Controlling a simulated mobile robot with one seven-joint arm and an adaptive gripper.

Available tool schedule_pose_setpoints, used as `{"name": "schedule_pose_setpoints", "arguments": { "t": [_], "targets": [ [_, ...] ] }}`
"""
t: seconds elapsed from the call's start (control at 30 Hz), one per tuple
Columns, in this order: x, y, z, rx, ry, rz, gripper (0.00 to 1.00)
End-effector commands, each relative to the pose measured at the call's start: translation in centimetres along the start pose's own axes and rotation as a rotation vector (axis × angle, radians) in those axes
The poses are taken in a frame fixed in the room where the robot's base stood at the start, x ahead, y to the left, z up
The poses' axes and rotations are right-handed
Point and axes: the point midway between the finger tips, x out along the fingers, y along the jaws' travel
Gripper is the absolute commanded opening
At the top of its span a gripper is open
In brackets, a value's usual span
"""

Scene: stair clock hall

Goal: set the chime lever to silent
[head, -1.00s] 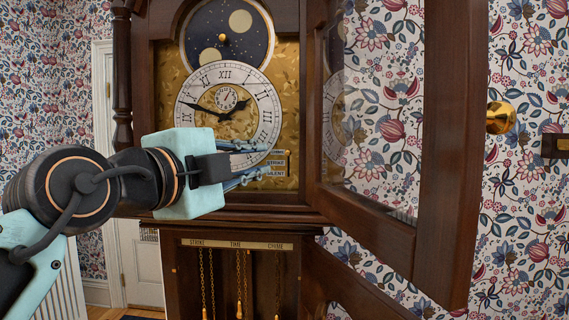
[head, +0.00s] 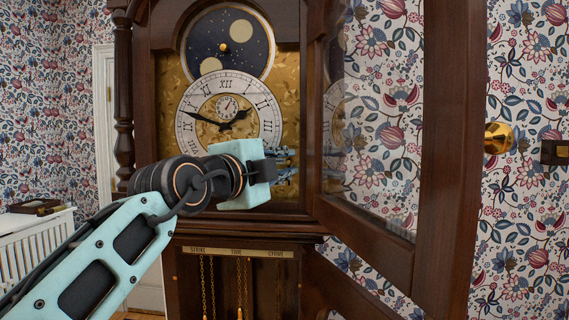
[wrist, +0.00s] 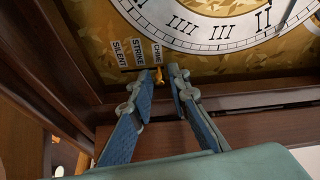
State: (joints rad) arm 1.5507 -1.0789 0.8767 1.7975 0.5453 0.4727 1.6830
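The chime lever (wrist: 158,75) is a small brass piece on the clock dial plate. In the wrist view it sits beside the word CHIME, at one end of a row of small labels: SILENT, STRIKE and CHIME. My gripper (wrist: 163,78) is partly open, with its blue fingertips on either side of the lever. The lever looks close to the left fingertip; I cannot tell whether they touch. In the head view my gripper (head: 287,165) reaches to the lower right of the clock face (head: 228,112), and it hides the lever and most of the labels.
The glazed clock door (head: 440,150) stands open to the right of my gripper. The dark wooden case frame (wrist: 230,103) runs close below the fingers. Weight chains (head: 240,285) hang in the lower case. A brass knob (head: 498,138) is at the far right.

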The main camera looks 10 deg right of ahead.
Motion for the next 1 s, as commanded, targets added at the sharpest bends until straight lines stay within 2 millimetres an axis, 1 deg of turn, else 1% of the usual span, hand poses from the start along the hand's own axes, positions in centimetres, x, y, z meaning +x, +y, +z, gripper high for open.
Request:
{"name": "schedule_pose_setpoints", "arguments": {
  "t": [0.03, 0.17, 0.2, 0.67, 0.77, 1.0],
  "targets": [
    [0.0, 0.0, 0.0, 0.0, 0.0, 0.0, 0.16],
    [0.0, 0.0, 0.0, 0.0, 0.0, 0.0, 0.02],
    [0.0, 0.0, 0.0, 0.0, 0.0, 0.0, 0.0],
    [0.0, 0.3, 0.0, 0.0, 0.001, 0.001, 0.0],
    [0.0, 1.0, 0.1, 0.0, 0.001, 0.001, 0.0],
    [-0.1, 3.6, 0.6, 0.0, 0.001, 0.001, 0.0]
  ]
}}
